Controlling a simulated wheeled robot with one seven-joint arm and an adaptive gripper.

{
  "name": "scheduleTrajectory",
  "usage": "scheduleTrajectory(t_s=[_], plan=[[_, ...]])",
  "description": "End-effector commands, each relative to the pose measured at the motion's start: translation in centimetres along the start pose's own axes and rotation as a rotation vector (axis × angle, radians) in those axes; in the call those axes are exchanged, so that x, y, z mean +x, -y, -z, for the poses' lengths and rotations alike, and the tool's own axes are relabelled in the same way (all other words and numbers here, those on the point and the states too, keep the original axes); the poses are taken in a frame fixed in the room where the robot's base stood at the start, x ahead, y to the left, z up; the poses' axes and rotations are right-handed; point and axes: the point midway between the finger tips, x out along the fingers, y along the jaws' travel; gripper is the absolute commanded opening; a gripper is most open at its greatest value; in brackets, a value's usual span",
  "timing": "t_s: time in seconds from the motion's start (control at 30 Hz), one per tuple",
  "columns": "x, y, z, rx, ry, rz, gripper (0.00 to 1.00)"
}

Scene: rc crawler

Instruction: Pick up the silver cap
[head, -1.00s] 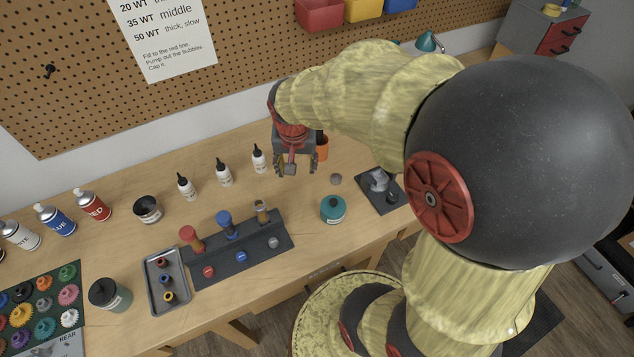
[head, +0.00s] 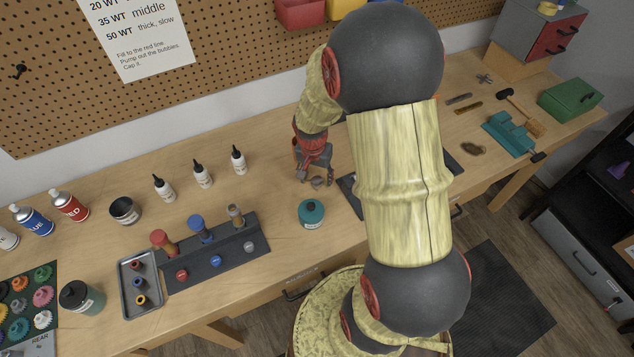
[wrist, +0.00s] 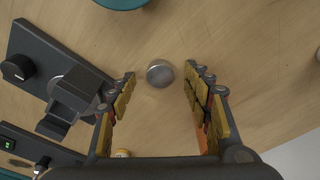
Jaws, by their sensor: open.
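A small round silver-grey cap (wrist: 159,73) stands on the bare wood in the wrist view. My gripper (wrist: 161,76) is open, with one finger to each side of the cap and a gap showing on both sides. In the head view my gripper (head: 316,178) is low over the bench, and its fingers hide most of what is under it.
A teal jar (head: 312,214) stands just in front of my gripper. A dark plate with a device (wrist: 60,85) lies close by at the left in the wrist view. Several white bottles (head: 202,174) stand to the left in the head view. Bare wood surrounds the nearer cap.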

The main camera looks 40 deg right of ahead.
Motion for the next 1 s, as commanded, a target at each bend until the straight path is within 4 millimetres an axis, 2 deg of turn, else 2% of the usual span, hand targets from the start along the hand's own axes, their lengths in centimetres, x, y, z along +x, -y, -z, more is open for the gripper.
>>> scheduleTrajectory(t_s=[0.1,0.3,0.83,1.0], plan=[[1.06,0.01,0.00,0.001,0.000,0.001,0.50],[1.01,0.03,0.04,0.001,-0.001,0.002,0.50],[1.00,0.03,0.02,0.000,-0.001,0.001,0.20],[0.99,0.03,0.03,0.000,-0.001,0.002,0.18]])
